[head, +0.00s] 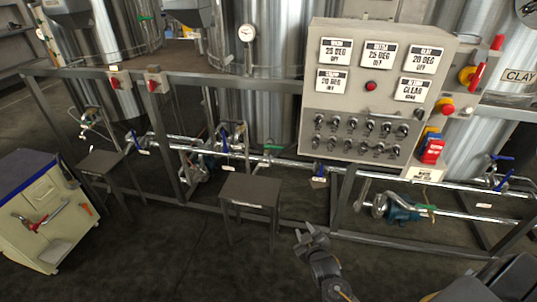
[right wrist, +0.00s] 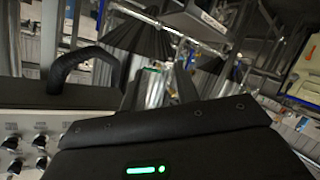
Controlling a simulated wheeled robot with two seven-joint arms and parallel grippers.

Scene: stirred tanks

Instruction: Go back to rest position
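My right gripper (head: 312,238) is low in the middle of the head view, above the dark floor and in front of the pipe frame. Its fingers look spread, with nothing seen between them. The right wrist view shows its dark body with a green light up close. My left gripper is not in view. A grey control panel (head: 312,122) with labelled displays, a red button and rows of knobs stands beyond the right gripper, apart from it.
Steel tanks (head: 277,95) stand behind a dark frame (head: 215,80) with pipes and valves. A small dark table (head: 250,191) is left of the right gripper. A cream and blue cabinet (head: 45,190) stands far left. The floor (head: 165,255) in front is clear.

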